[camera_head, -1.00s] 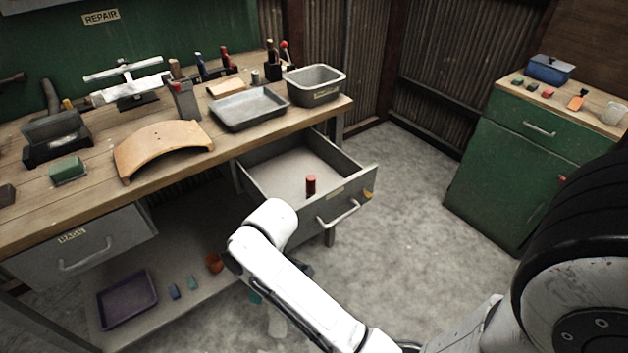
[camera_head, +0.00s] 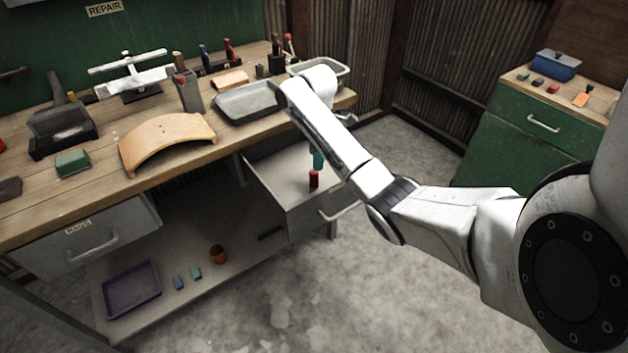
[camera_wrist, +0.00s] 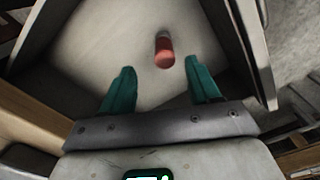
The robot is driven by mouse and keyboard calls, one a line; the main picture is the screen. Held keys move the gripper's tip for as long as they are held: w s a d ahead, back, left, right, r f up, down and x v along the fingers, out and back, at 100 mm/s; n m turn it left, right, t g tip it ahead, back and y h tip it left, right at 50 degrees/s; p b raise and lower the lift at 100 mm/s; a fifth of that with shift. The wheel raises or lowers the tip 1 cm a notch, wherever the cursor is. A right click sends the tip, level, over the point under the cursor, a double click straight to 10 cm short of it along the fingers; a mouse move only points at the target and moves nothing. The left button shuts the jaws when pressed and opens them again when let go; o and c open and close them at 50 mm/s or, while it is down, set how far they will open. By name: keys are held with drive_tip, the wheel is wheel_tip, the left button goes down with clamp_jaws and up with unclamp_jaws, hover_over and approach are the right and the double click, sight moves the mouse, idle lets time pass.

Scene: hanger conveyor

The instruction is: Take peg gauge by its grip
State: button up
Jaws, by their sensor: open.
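The peg gauge, a short upright cylinder with a red grip (camera_head: 314,180), stands inside the open grey drawer (camera_head: 273,178). In the wrist view the red peg gauge (camera_wrist: 164,52) lies just beyond the fingertips, nearer the right finger. My gripper (camera_wrist: 159,68) has two teal fingers spread apart with nothing between them. In the head view my gripper (camera_head: 318,158) points down into the drawer, just above the peg gauge. My arm hides part of the drawer's right side, and the peg's lower end is hard to make out.
The wooden workbench (camera_head: 85,200) above carries a curved wooden piece (camera_head: 168,140) and grey trays (camera_head: 248,101). A green cabinet (camera_head: 500,150) stands at the right. The drawer floor around the peg is bare.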

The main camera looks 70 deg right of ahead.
sight(314, 173)
drive_tip(key=shift+w+a+f, duration=0.1)
drive_tip(key=shift+a+f, duration=0.1)
drive_tip(key=shift+f, duration=1.55)
drive_tip(key=shift+w+a+f, duration=0.1)
drive_tip(key=shift+a+f, duration=0.1)
drive_tip(key=shift+f, duration=1.55)
drive_tip(key=c, duration=1.1)
